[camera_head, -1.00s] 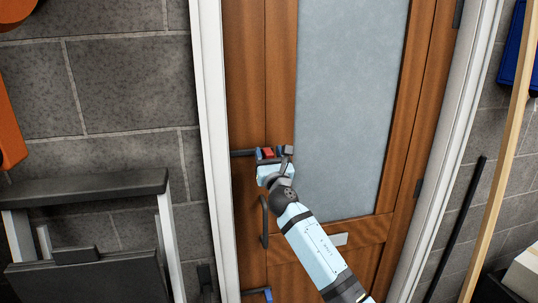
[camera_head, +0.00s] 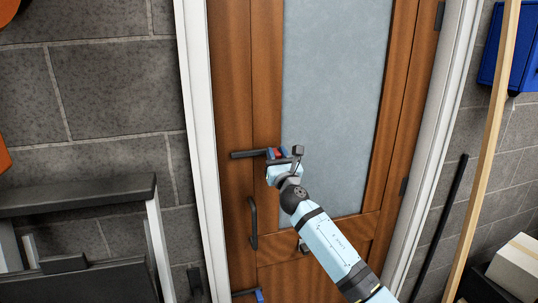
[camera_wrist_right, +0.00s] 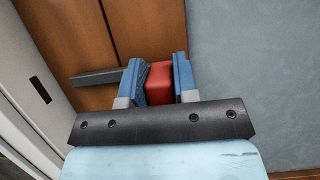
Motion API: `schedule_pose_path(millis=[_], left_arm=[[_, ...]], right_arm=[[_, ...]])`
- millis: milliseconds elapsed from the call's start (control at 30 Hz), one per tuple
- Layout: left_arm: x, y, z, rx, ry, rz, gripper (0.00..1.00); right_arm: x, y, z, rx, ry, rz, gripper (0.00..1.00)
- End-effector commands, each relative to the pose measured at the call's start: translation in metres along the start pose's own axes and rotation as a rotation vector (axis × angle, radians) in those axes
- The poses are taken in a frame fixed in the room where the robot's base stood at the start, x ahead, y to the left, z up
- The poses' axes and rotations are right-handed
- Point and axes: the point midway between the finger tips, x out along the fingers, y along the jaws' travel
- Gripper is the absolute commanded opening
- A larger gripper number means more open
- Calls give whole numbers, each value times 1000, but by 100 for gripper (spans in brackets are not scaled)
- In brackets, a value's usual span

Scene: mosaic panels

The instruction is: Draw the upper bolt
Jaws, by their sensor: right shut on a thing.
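The upper bolt (camera_head: 248,154) is a dark horizontal bar on the brown wooden door, with a red knob. Its left end lies on the wood left of the vertical seam. My right gripper (camera_head: 277,154) is shut on the red knob (camera_wrist_right: 160,83), with one blue finger pad on each side of it in the right wrist view. The bar (camera_wrist_right: 97,76) sticks out to the left of the fingers there. The gripper hides part of the bolt. My left gripper is not in view.
A dark pull handle (camera_head: 253,222) sits below the bolt. A lower bolt with a blue knob (camera_head: 260,295) is at the bottom edge. A wooden pole (camera_head: 487,160) leans at right; a dark folded frame (camera_head: 75,195) stands at left.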

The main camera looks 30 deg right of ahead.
Motion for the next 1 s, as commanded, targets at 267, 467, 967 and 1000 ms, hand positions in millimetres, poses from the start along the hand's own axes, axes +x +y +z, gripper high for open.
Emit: schedule_pose_path(millis=[267, 467, 967, 1000], left_arm=[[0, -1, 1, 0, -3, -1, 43], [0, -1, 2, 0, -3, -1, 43], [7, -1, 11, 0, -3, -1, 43], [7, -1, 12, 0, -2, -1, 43]], right_arm=[[1, -2, 1, -3, -2, -4, 53], [0, -1, 1, -2, -1, -3, 53], [-72, -1, -3, -3, 1, -1, 53], [-81, -2, -3, -3, 1, -2, 53]])
